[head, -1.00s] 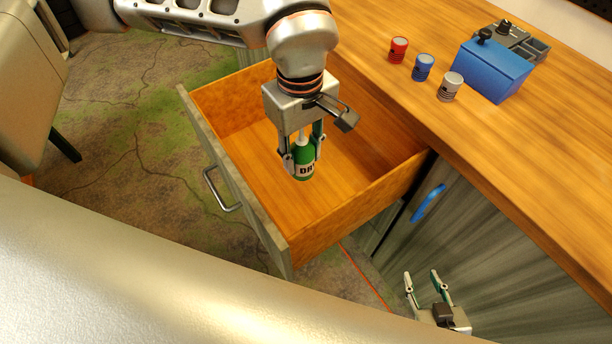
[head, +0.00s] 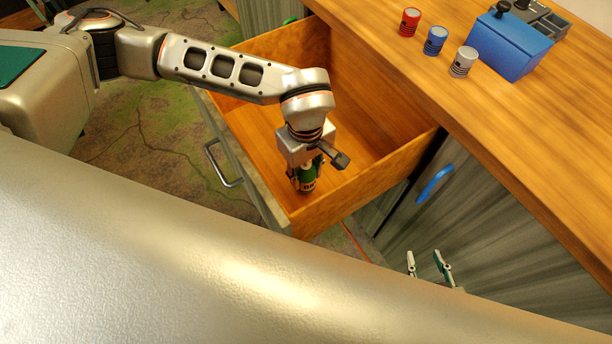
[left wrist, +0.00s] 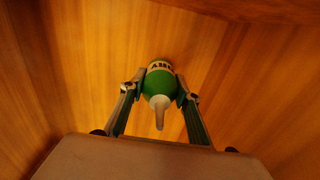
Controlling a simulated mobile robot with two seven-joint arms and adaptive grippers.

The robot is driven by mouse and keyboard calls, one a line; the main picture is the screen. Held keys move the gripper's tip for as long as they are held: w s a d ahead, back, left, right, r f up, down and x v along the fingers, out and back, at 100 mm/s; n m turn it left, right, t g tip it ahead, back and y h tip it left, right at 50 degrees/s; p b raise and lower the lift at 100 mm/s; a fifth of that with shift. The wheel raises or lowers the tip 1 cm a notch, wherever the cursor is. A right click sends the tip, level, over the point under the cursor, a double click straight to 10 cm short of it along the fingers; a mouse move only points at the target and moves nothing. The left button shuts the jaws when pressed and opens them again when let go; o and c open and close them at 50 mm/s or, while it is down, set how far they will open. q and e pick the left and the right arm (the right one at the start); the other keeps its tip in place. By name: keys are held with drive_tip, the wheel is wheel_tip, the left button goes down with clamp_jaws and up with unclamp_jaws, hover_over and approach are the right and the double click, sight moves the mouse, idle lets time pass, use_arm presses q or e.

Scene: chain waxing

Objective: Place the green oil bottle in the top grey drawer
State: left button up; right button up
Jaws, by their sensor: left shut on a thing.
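The green oil bottle (head: 308,184) has a white label with dark letters. My left gripper (head: 304,178) is shut on it and holds it upright inside the open top grey drawer (head: 268,121), near its front right corner. In the left wrist view the bottle (left wrist: 159,84) is between the two fingers of the gripper (left wrist: 160,92), its pale nozzle towards the camera and the drawer's wooden floor behind it. I cannot tell whether its base touches the floor. My right gripper (head: 428,264) is open and empty at the lower right, beside the cabinet.
A blue handle (head: 434,184) is on the cabinet door. Most of the drawer is empty.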

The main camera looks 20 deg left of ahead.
use_arm(q)
wheel_tip(320, 180, down, 2)
drive_tip(key=shift+f, duration=0.2)
drive_tip(key=o, duration=1.1)
drive_tip(key=shift+f, duration=0.1)
drive_tip(key=shift+o, duration=0.2)
